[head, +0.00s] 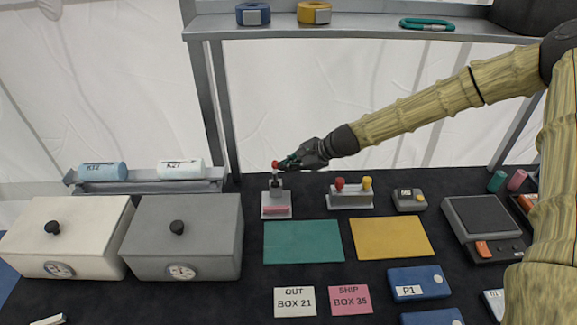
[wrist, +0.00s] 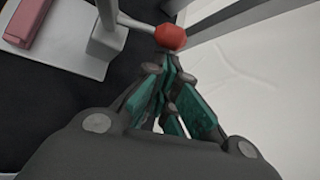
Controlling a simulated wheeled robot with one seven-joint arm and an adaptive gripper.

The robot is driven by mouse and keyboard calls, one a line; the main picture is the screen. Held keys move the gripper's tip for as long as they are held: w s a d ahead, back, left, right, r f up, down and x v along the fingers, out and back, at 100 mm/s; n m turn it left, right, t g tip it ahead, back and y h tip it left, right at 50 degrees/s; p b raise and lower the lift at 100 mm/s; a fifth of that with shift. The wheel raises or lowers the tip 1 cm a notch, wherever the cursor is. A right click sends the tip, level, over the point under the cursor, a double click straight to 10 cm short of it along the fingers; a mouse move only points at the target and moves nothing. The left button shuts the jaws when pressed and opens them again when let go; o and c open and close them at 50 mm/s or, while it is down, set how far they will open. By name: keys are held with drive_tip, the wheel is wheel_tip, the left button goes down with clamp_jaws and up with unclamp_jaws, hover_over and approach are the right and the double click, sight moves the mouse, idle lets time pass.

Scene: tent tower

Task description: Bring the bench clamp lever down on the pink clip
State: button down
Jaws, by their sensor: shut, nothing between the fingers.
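The bench clamp (head: 276,190) stands on the dark bench, a grey base with a short post and a lever topped by a red knob (head: 275,164). The pink clip (head: 276,210) lies on the clamp's base; in the wrist view the clip (wrist: 38,27) is at the upper left. The lever is raised, its red knob (wrist: 171,38) just beyond my fingertips. My gripper (head: 290,162) is shut and empty, right beside the knob. In the wrist view its teal fingers (wrist: 168,72) meet close below the knob; I cannot tell whether they touch it.
A holder with a red and a yellow knob (head: 350,197) stands right of the clamp, and a small grey device (head: 408,199) beyond it. Green (head: 303,242) and yellow (head: 391,238) mats lie in front. A grey lidded box (head: 185,245) is at left. A shelf (head: 370,25) spans above.

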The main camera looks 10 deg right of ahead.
drive_tip(key=shift+a, duration=0.15)
drive_tip(key=shift+b, duration=0.45)
drive_tip(key=shift+s+r+t+b, duration=0.1)
drive_tip(key=shift+t+b, duration=0.2)
drive_tip(key=shift+b, duration=0.05)
